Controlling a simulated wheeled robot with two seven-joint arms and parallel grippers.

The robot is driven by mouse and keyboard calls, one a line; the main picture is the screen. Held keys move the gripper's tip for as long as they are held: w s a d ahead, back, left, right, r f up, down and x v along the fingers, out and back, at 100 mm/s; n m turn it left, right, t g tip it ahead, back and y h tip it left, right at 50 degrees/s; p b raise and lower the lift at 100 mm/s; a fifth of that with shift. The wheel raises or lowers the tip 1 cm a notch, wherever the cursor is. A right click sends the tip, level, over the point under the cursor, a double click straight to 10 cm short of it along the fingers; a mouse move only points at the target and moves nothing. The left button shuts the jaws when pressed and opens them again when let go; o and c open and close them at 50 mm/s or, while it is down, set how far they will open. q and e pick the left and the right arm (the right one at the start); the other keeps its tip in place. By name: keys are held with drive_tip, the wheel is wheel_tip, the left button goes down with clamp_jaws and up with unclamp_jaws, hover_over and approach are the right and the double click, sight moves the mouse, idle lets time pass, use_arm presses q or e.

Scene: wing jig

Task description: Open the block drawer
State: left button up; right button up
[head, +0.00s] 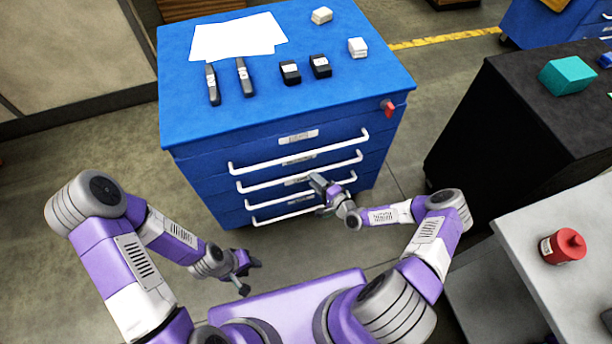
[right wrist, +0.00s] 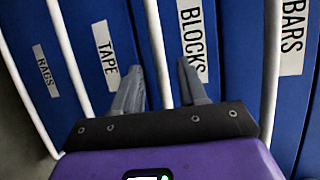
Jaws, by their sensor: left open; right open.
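The blue cabinet (head: 190,125) has a stack of drawers with white bar handles, and all of them look closed. In the right wrist view the block drawer (right wrist: 228,60) carries the label BLOCKS (right wrist: 192,40). It lies between the drawers labelled BARS (right wrist: 292,35) and TAPE (right wrist: 105,48). The block drawer's handle (right wrist: 157,50) runs between the two fingers of my right gripper (right wrist: 160,85), which is open with one finger on each side of it. My right gripper also shows at the drawer fronts in the head view (head: 322,192). My left gripper (head: 242,272) is open and empty, low in front of the cabinet.
The cabinet top holds white paper (head: 238,38), two dark-handled tools (head: 245,78), two black blocks (head: 290,73) and two white blocks (head: 357,47). A red key-like part (head: 388,108) sticks out at the top right corner. A pale table with a red container (head: 563,247) stands to the right.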

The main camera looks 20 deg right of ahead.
sight(306, 173)
drive_tip(key=b+x, duration=0.1)
drive_tip(key=x, duration=0.4)
drive_tip(key=shift+w+a+f, duration=0.15)
drive_tip(key=shift+w, duration=0.1)
clamp_jaws()
